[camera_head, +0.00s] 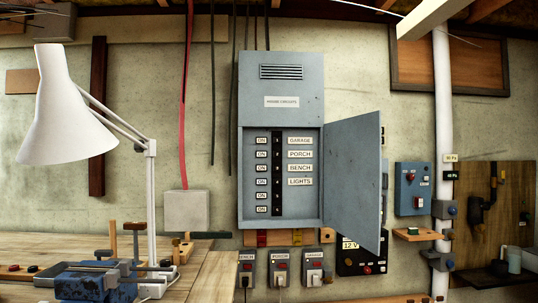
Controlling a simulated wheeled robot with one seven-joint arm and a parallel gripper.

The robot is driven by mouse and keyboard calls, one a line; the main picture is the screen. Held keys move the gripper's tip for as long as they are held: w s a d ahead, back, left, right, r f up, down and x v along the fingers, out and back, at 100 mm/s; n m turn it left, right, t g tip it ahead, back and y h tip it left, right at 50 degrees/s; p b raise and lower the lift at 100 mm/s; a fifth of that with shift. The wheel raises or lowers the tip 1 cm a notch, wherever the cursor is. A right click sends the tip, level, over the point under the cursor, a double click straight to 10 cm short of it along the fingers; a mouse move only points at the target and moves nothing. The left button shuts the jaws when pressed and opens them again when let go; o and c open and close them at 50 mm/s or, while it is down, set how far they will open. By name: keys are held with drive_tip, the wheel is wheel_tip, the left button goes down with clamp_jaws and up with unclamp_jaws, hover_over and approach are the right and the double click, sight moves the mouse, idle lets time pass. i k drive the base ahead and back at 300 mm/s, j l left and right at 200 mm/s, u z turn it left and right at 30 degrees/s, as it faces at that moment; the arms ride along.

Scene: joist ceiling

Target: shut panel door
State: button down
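The door stands open, swung out toward me and to the right. Inside, a black breaker strip (277,176) runs down between ON labels and tags reading garage, porch, bench and lights. My gripper is not in view.
A white desk lamp (68,105) and a blue vise (95,283) stand on the wooden bench (35,243) at left. Switch boxes (281,267) sit below the panel. A black 12 V box (357,258) is partly behind the door. A white pipe (441,120) rises at right.

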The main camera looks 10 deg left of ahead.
sight(353, 194)
drive_tip(key=l+u, duration=0.15)
drive_tip(key=u, duration=0.6)
drive_tip(key=l+u, duration=0.25)
drive_tip(key=l, duration=0.25)
drive_tip(key=l+u, duration=0.25)
drive_tip(key=l, duration=0.3)
drive_tip(key=k+l+u, duration=0.25)
drive_tip(key=l, duration=0.25)
drive_tip(key=i+l, duration=0.2)
drive_tip(key=l, duration=0.15)
drive_tip(key=i+l, duration=0.2)
drive_tip(key=l, duration=0.15)
